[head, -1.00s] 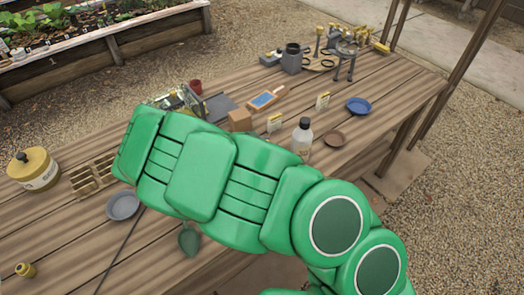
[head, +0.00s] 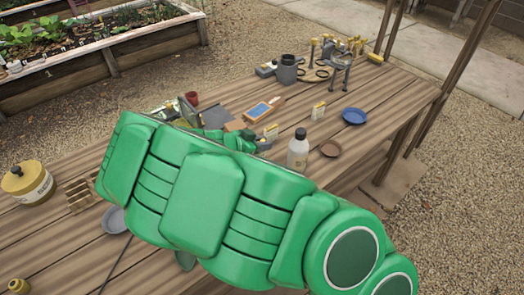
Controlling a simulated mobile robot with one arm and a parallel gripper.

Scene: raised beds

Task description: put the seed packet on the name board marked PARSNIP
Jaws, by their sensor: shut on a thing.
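A small white and yellow card, which looks like a seed packet (head: 271,130), stands upright near the middle of the table, left of the white bottle. My gripper (head: 263,142) is at its lower edge and shut on it, though the fingers are small and partly hidden. A second similar card (head: 318,112) stands farther right, apart from my gripper. No lettering is readable on either card. I cannot make out a name board marked PARSNIP; my green arm covers much of the table.
A white bottle (head: 298,148) with a dark cap stands close right of my gripper. A brown saucer (head: 330,149), a blue dish (head: 354,116) and a blue-faced wooden-handled tool (head: 263,109) lie nearby. A grey mug (head: 287,70) stands at the back. A yellow tin (head: 27,184) is at left.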

